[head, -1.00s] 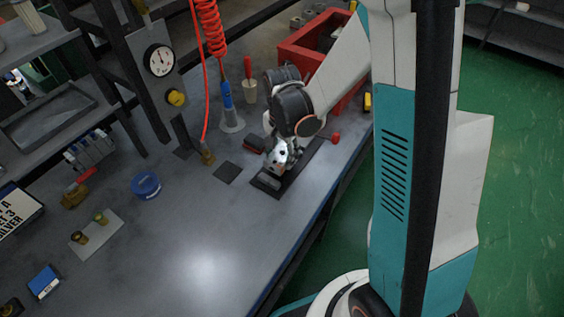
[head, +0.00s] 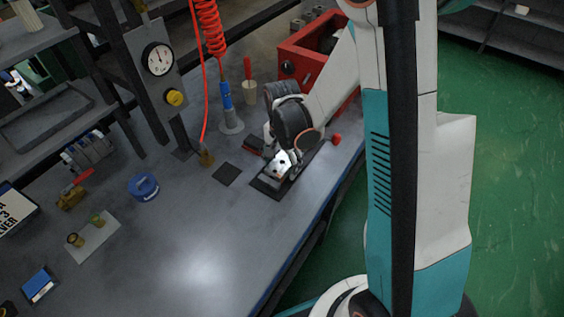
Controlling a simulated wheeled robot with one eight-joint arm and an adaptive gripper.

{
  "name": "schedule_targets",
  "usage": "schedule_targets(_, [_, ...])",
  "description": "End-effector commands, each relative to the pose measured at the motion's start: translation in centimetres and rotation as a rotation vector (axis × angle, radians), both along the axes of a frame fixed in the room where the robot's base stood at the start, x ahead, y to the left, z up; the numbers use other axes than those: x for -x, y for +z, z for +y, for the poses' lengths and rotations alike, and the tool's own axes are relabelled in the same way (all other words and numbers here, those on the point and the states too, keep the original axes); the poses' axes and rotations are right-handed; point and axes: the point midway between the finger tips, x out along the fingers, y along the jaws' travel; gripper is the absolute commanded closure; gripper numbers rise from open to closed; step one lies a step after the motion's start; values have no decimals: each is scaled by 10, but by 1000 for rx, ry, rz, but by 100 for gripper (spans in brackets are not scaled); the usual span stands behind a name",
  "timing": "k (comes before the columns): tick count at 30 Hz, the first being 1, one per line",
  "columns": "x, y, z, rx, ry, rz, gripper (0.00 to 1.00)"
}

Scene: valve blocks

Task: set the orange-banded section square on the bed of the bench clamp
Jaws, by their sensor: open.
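The bench clamp (head: 264,187) is a long dark base lying at a slant near the bench's front edge, with a red knob (head: 336,139) by its far end. My gripper (head: 279,172) is open, low over the near part of the clamp. A small pale metal block with dark holes (head: 281,162) shows at my gripper, above the clamp bed. I cannot make out an orange band on it, nor whether it rests flat and square on the bed. My gripper and wrist hide much of the bed and the contact.
A red bin (head: 296,64) stands behind my arm. A red coiled hose with a blue nozzle (head: 227,108) hangs behind the clamp. A dark square pad (head: 226,174) and a blue round tin (head: 143,187) lie to the left. The bench's near middle is clear.

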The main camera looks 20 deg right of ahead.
Motion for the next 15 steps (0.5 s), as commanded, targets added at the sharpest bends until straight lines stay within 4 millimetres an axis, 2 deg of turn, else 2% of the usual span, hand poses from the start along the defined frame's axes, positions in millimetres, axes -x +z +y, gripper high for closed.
schedule_targets(5, [0, 3, 0, 0, 0, 0, 32])
schedule_targets(7, [0, 11, 0, 0, 0, 0, 32])
schedule_targets(15, [1, 65, 0, 0, 0, 0, 32])
